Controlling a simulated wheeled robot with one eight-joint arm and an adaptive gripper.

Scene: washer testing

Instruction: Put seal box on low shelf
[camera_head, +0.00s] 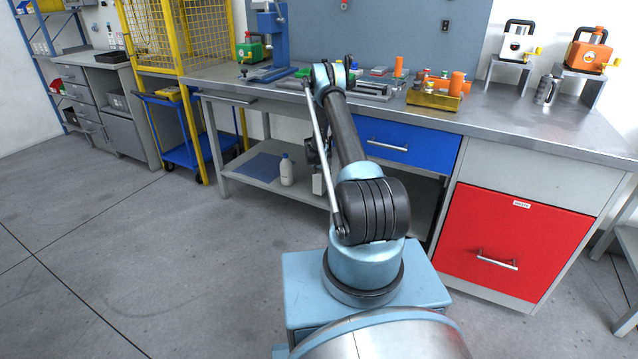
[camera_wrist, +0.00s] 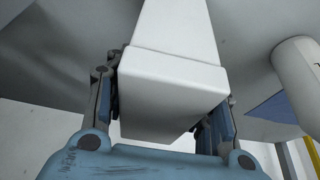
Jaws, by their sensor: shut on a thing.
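My gripper (camera_wrist: 165,108) is shut on a white box, the seal box (camera_wrist: 178,75), with one finger on each side of it in the wrist view. In the head view the white box (camera_head: 318,184) shows only partly beside my arm, low under the bench. The low shelf (camera_head: 245,190) is the grey board under the workbench. The box is over or at this shelf; I cannot tell whether it touches. In the head view my gripper (camera_head: 316,150) is mostly hidden behind my arm.
A white bottle (camera_head: 287,170) stands on the low shelf, close beside the box; it also shows in the wrist view (camera_wrist: 298,75). A blue mat (camera_head: 259,167) lies at the shelf's left. The bench top (camera_head: 520,118) and blue drawer (camera_head: 385,140) are above. A blue cart (camera_head: 190,150) stands left.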

